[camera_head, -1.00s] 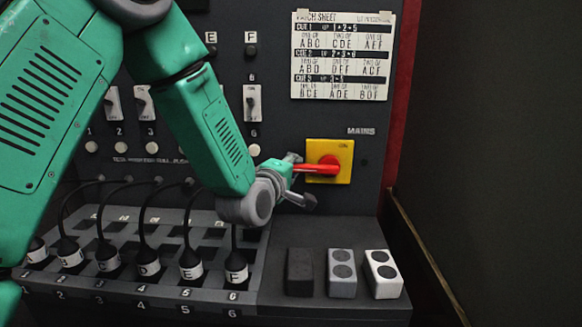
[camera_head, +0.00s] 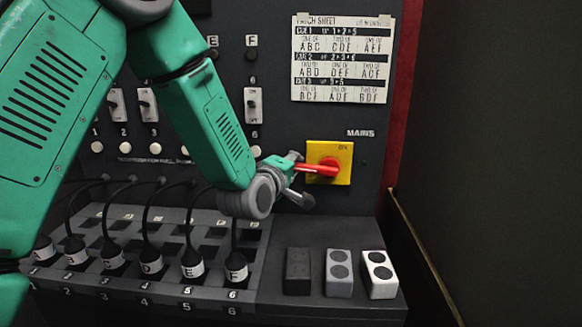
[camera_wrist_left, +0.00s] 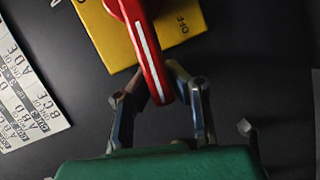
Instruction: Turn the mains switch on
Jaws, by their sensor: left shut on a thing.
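The mains switch is a red rotary handle (camera_head: 316,169) on a yellow plate (camera_head: 343,149), below the word MAINS on the dark panel. The handle points left and slightly down in the head view. My left gripper (camera_head: 297,169) comes in from the left and is shut on the handle's outer end. In the left wrist view the red handle (camera_wrist_left: 147,45) with its white stripe reaches between the fingers of my left gripper (camera_wrist_left: 168,92). The word OFF shows on the yellow plate (camera_wrist_left: 110,38) there. My right gripper is not in view.
A patch sheet (camera_head: 341,60) is fixed above the switch. Three blocks, black (camera_head: 298,271), grey (camera_head: 339,272) and white (camera_head: 379,273), stand on the ledge below. Several lettered plugs on cables (camera_head: 192,262) sit at the lower left. A red edge (camera_head: 398,100) bounds the panel.

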